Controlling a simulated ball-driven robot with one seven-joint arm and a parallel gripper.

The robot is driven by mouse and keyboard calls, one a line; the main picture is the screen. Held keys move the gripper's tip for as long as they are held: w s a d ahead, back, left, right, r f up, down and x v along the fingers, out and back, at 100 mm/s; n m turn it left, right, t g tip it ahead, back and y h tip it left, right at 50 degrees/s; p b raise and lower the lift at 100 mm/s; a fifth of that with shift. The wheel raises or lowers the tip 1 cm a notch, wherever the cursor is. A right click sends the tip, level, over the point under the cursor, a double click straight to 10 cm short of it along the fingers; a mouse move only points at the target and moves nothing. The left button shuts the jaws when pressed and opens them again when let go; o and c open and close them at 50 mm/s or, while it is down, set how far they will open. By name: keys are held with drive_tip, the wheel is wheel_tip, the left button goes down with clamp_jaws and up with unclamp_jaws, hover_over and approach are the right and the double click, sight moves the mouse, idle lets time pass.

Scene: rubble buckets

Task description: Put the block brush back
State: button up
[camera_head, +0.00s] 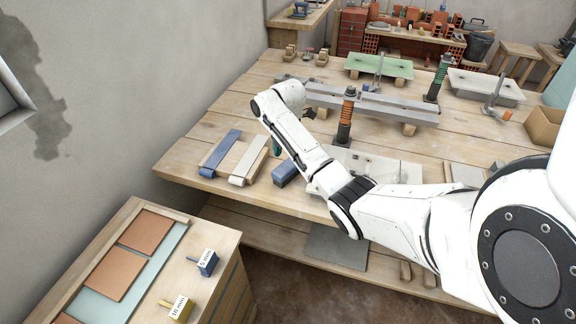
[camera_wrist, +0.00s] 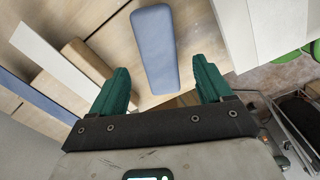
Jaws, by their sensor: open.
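A blue oblong block (camera_head: 285,173), which looks like the block brush, lies near the front edge of the wooden workbench, partly hidden by my arm. It also shows in the wrist view (camera_wrist: 155,45), long and flat-topped, with no bristles visible. My gripper (camera_wrist: 160,66) is open, with a green finger on either side of the block's near end in the picture. The block appears to lie beyond the fingertips, and I see no contact. In the head view my forearm hides most of the gripper; a bit of green finger shows.
A blue strip (camera_head: 221,150) and a pale strip (camera_head: 248,160) on wooden pieces lie left of the block. A pale slab (camera_head: 395,170) lies right of it. A long grey beam (camera_head: 385,106) with upright clamps (camera_head: 348,105) stands behind. A low cabinet (camera_head: 215,285) stands front left.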

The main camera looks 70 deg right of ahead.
sight(288, 165)
wheel_tip(288, 165, up, 6)
drive_tip(key=a+f+m+t+y, duration=0.1)
drive_tip(key=a+f+m, duration=0.35)
drive_tip(key=a, duration=0.85)
drive_tip(key=a+f+m, duration=0.2)
drive_tip(key=a+f, duration=0.5)
drive_tip(key=a, duration=0.7)
drive_tip(key=s+a+m, duration=0.4)
drive_tip(key=s, duration=0.4)
drive_tip(key=s+a+m+h, duration=0.1)
drive_tip(key=s+a+m, duration=0.3)
drive_tip(key=s, duration=0.5)
drive_tip(key=shift+s, duration=0.25)
drive_tip(key=shift+a+f+m, duration=0.1)
drive_tip(key=shift+m, duration=0.15)
